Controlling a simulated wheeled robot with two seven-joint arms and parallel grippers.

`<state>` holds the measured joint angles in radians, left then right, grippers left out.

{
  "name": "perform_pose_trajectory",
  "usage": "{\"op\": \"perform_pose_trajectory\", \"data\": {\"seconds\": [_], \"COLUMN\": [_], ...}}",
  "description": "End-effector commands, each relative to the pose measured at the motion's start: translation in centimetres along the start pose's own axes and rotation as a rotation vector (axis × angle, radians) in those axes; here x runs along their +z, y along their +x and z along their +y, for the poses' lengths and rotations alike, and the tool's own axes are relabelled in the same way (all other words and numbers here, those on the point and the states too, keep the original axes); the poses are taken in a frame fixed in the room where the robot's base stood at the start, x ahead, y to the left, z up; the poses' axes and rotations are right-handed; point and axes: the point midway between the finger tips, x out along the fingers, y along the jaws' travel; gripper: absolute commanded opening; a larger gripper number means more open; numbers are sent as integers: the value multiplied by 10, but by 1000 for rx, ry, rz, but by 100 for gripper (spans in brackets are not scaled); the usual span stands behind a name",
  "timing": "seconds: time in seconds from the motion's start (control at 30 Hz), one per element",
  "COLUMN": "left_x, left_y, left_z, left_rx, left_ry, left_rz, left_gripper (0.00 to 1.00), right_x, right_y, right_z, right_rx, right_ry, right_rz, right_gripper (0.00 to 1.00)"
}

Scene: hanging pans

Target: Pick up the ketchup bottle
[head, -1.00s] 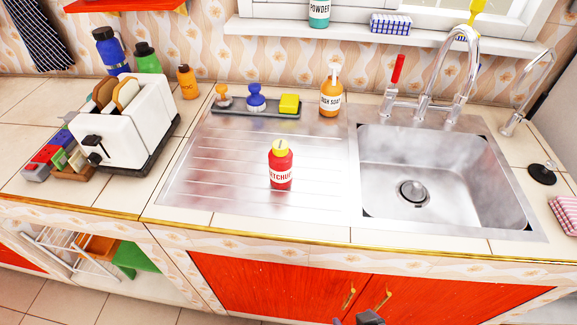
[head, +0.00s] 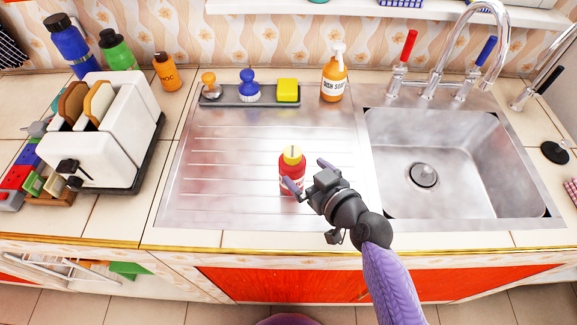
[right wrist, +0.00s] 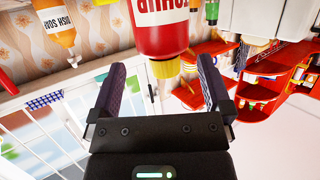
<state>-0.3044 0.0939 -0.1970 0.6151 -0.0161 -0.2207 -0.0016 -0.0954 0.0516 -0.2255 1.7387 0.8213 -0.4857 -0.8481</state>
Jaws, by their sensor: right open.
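The ketchup bottle (head: 291,162) is red with a yellow cap and stands upright on the steel draining board (head: 230,190), left of the sink. My right gripper (head: 306,177) is open at the bottle, its fingers pointing to it in the head view; one finger overlaps the bottle's lower front. In the right wrist view the bottle (right wrist: 160,30) appears upside down, beyond and between the open fingers (right wrist: 160,90), with its cap towards the gripper. I cannot tell whether the fingers touch it. My left gripper is not in view.
The sink (head: 440,170) lies to the right. A dark tray (head: 245,97) with brushes and a yellow sponge and a dish soap bottle (head: 334,80) stand behind. A white toaster (head: 105,135) is at the left. The draining board around the ketchup is clear.

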Motion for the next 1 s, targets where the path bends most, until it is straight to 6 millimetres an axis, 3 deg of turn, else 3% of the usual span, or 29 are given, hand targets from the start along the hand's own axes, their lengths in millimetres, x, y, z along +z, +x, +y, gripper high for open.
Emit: {"op": "perform_pose_trajectory", "data": {"seconds": [0.23, 0.5, 0.9, 1.0], "left_x": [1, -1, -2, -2], "left_y": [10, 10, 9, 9], "left_z": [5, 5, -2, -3], "left_rx": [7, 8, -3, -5], "left_ry": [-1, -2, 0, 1], "left_rz": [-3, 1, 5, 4], "left_gripper": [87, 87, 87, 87], "right_x": [-2, -3, -3, -3], "right_y": [47, 53, 52, 52], "right_z": [-3, -3, -3, -3], "right_rx": [0, 0, 0, 1], "right_ry": [2, 0, 0, 0], "right_rz": [1, -1, -1, -1], "right_gripper": [100, 100, 16, 16]}}
